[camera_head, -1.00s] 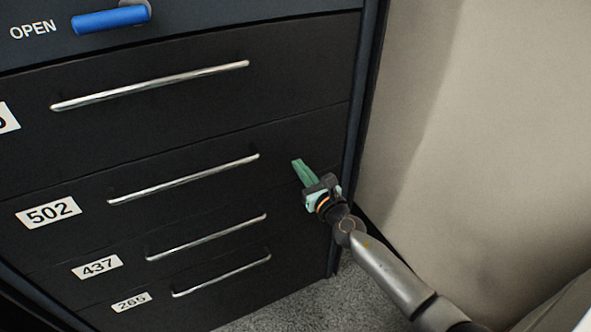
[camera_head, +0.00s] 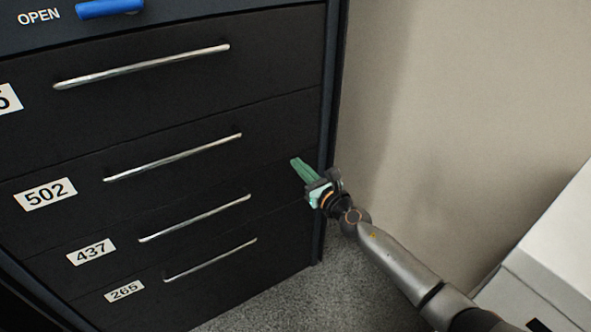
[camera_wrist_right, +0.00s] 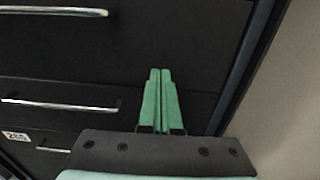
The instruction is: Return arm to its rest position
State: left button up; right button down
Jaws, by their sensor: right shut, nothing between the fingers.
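My right gripper (camera_head: 299,168) has green fingers and is at the right edge of the dark drawer cabinet (camera_head: 283,112). Its fingers point up and left, toward the cabinet front. In the right wrist view the two green fingers (camera_wrist_right: 160,72) lie side by side, shut, with nothing between them. The gripper is clear of the drawer handles. My right arm (camera_head: 395,265) comes in from the lower right. My left gripper is not in view.
The drawers carry long metal handles (camera_head: 173,158) and labels such as 502 (camera_head: 45,194). A blue handle (camera_head: 110,8) sits at the top beside the word OPEN. A plain wall (camera_head: 440,100) and a white box-like object (camera_head: 560,240) are at the right. Grey carpet (camera_head: 275,300) lies below.

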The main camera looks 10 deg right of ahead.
jog(key=shift+s+d, duration=0.1)
jog(key=shift+s, duration=0.2)
jog(key=s+f+n+g+h+p, duration=0.1)
jog(key=s+f+n, duration=0.3)
jog(key=s+n, duration=0.7)
jog(key=s+f+n+g+h+p, duration=0.1)
jog(key=s+f+n+g+p, duration=0.3)
jog(key=s+n, duration=0.7)
jog(key=s+f+n+g+h+p, duration=0.1)
jog(key=s+f+n, duration=0.5)
jog(key=s+n, duration=0.6)
jog(key=s+d+g+p, duration=0.1)
jog(key=s+p, duration=0.1)
jog(key=s, duration=0.1)
jog(key=shift+f+g, duration=0.15)
jog(key=shift+g, duration=0.15)
